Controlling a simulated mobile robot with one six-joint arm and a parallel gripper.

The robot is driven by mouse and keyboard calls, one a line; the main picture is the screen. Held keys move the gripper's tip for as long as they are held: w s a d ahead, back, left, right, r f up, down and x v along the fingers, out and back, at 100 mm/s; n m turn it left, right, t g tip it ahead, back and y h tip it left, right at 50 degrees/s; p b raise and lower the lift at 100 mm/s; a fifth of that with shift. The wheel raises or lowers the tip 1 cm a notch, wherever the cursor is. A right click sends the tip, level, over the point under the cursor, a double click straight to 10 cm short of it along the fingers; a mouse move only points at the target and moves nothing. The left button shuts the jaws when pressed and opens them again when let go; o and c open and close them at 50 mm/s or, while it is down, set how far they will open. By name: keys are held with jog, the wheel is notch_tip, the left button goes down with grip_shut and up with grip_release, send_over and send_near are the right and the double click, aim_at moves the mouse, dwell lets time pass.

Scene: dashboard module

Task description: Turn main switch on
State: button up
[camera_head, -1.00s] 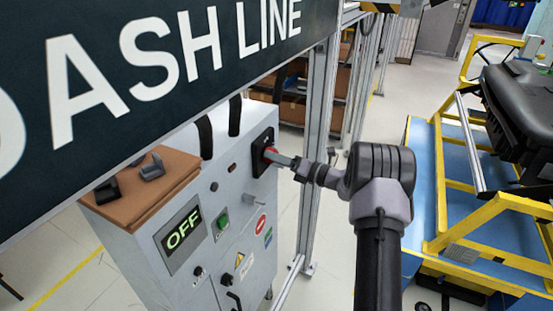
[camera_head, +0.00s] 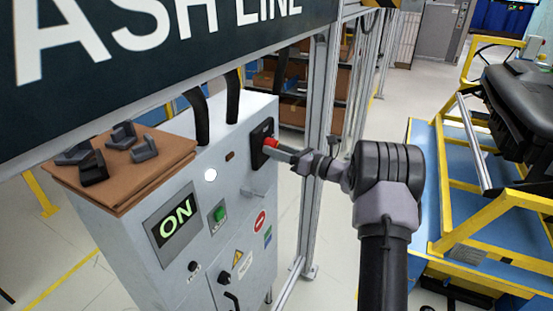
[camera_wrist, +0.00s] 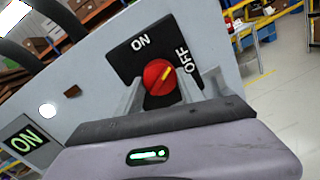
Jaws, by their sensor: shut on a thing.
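The main switch is a red rotary knob (camera_wrist: 159,77) with a yellow mark, on a black plate (camera_wrist: 140,47) labelled ON and OFF. In the wrist view the picture is tilted and the yellow mark slants up to the right. My gripper (camera_head: 285,153) is at the switch on the cabinet's front, its fingers on either side of the knob; it also shows in the wrist view (camera_wrist: 160,90). It is shut on the knob. The display (camera_head: 174,216) on the cabinet reads ON in green, and a round white lamp (camera_head: 210,175) above it is lit.
The grey cabinet (camera_head: 120,262) carries a brown board (camera_head: 125,180) with several dark clips on top. A metal post (camera_head: 316,150) stands just right of the switch. A yellow and blue frame (camera_head: 470,235) with a black part stands at the right. A large sign (camera_head: 120,75) hangs above.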

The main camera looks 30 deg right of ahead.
jog(key=shift+w+d+f+n+g+y+b, duration=0.15)
jog(key=shift+n+y+b, duration=0.2)
jog(key=shift+n+b, duration=3)
jog(key=shift+d+r+n+g+y+b, duration=0.15)
jog(key=shift+n+y+b, duration=0.2)
jog(key=shift+n+b, duration=2.95)
jog(key=shift+o, duration=0.2)
jog(key=shift+a, duration=0.1)
jog(key=o, duration=1.4)
jog(key=shift+c, duration=0.2)
jog(key=p+v, duration=0.3)
jog(key=v, duration=1.4)
